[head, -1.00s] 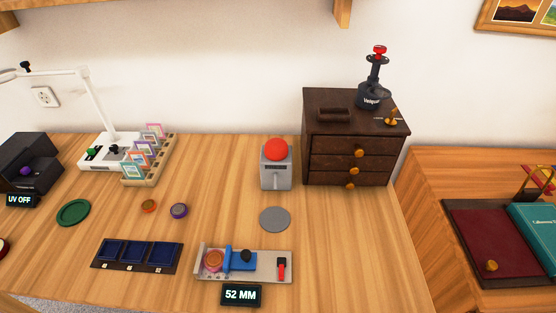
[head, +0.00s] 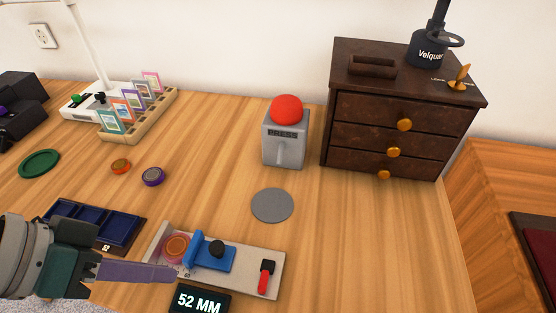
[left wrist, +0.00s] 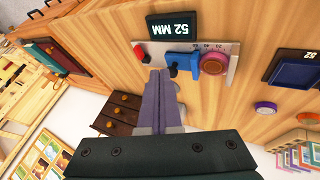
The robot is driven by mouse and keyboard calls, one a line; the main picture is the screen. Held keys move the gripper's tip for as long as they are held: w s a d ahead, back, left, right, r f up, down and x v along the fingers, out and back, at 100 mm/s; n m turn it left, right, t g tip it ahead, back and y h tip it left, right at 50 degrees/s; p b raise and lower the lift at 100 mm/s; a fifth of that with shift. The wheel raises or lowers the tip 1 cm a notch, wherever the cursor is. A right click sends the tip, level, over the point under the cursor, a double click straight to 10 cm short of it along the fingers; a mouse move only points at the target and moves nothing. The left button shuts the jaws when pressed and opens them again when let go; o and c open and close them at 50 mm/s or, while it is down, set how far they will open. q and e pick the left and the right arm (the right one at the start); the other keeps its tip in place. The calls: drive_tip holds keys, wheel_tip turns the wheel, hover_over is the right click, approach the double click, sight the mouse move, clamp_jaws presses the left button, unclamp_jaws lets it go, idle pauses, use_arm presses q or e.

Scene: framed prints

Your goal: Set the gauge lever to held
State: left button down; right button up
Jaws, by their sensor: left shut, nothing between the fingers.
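The gauge is a grey plate (head: 225,268) at the front of the desk, with a blue sliding jaw (head: 213,256) carrying a black knob. A round orange piece (head: 176,246) sits at its left end by the blue jaw. The gauge lever (head: 266,276), red with a black end, is at the plate's right end; it also shows in the left wrist view (left wrist: 141,53). A display (head: 200,299) in front reads 52 MM. My left gripper (head: 172,273) is shut and empty, its purple fingers over the gauge's left end in the head view. My right gripper is not in view.
A blue compartment tray (head: 100,222) lies left of the gauge, partly behind my left arm. A grey disc (head: 272,205) and a press (head: 285,135) with a red top stand behind. A brown drawer chest (head: 390,120) is at the back right. The desk right of the gauge is clear.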

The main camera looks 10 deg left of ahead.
sight(265, 275)
use_arm(q)
drive_tip(key=shift+w+f, duration=0.2)
drive_tip(key=shift+a, duration=0.1)
drive_tip(key=b+x, duration=0.3)
drive_tip(key=x, duration=0.7)
drive_tip(key=shift+s+f, duration=0.1)
drive_tip(key=d, duration=0.3)
drive_tip(key=shift+d, duration=0.6)
drive_tip(key=shift+a, duration=0.1)
